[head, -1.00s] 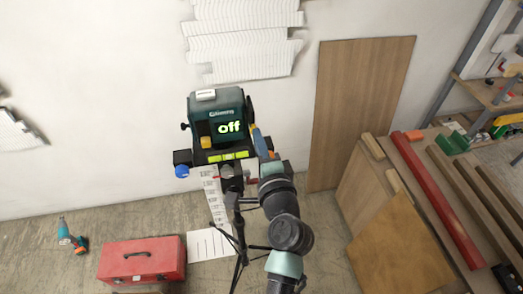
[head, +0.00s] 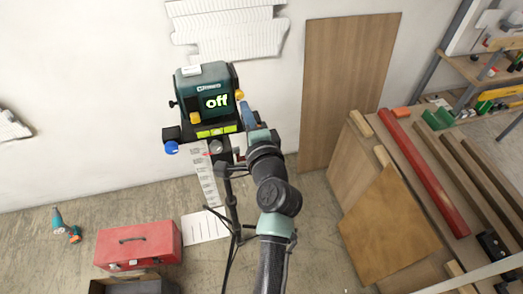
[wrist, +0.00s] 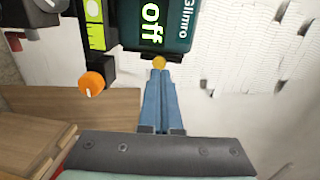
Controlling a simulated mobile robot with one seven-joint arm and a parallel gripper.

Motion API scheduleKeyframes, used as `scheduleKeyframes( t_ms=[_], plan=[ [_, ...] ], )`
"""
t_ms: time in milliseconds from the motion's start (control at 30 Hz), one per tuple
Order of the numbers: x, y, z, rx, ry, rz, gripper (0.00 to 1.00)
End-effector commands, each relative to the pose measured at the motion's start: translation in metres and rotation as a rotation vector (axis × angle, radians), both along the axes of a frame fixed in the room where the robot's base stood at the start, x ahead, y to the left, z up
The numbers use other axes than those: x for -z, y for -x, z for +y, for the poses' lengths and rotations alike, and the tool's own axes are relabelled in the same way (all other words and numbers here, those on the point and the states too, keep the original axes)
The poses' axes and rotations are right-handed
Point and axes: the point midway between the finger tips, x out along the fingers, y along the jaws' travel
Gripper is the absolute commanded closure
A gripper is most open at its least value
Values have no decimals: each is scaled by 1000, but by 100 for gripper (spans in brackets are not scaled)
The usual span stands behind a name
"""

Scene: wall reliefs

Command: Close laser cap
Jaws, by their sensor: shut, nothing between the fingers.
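The laser level (head: 187,98) is a dark teal box on a black base, with a green "off" on its front. It fills the top of the wrist view (wrist: 180,25). A yellow piece (head: 195,118) sits low on its front. A small yellow knob (head: 239,95) juts from its right side and shows in the wrist view (wrist: 159,62). I cannot tell which part is the cap. My gripper (head: 246,106) is beside the laser's right side. Its blue fingers (wrist: 159,72) are shut and empty, with their tips at the yellow knob; contact is unclear.
The base carries a green bubble level (head: 216,130), a blue knob (head: 171,147) and an orange knob (wrist: 91,83). It stands on a tripod before a white wall. A red toolbox (head: 138,245) is on the floor. A wooden panel (head: 345,90) and workbench are at right.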

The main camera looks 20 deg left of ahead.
Motion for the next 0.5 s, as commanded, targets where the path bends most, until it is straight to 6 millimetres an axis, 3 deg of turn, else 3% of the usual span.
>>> scheduleKeyframes(
  t_ms=[500],
  plan=[
    [-4, 70, -51, 3, -1, 0, 100]
  ],
)
